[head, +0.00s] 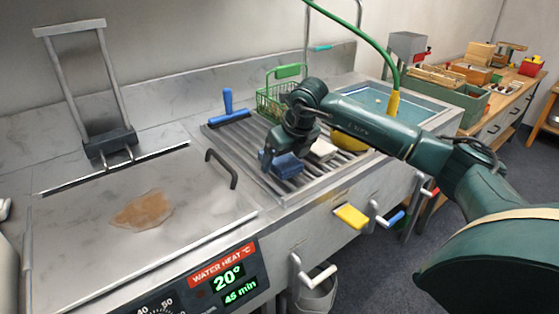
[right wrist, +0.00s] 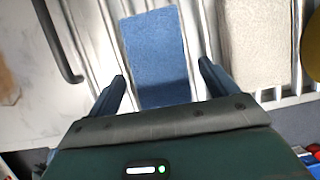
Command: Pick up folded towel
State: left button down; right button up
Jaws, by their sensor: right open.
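A blue, textured, flat rectangle (head: 287,166) that looks like a folded towel lies on the slatted metal rack (head: 334,184). In the right wrist view the blue folded towel (right wrist: 155,48) lies between and beyond my open fingers. My right gripper (head: 272,158) is above it, pointing down, and hides part of it in the head view. The right wrist view shows the gripper (right wrist: 162,74) open and empty, one finger on each side of the towel; I cannot tell the exact height gap. A whitish textured pad (head: 322,150) lies just right of the towel. My left gripper is not in view.
A black bar handle (head: 222,168) stands left of the rack. Behind are a blue squeegee (head: 232,106) and a green wire basket (head: 274,102). A yellow round thing (head: 348,141) is right of the pad. A brown patch (head: 144,211) lies on the flat metal lid.

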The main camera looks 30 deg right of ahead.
aim_at(284, 161)
jog(key=shift+w+f, duration=0.15)
jog(key=shift+f, duration=0.15)
jog(key=shift+c, duration=0.3)
jog(key=c, duration=1)
notch_tip(284, 161, up, 10)
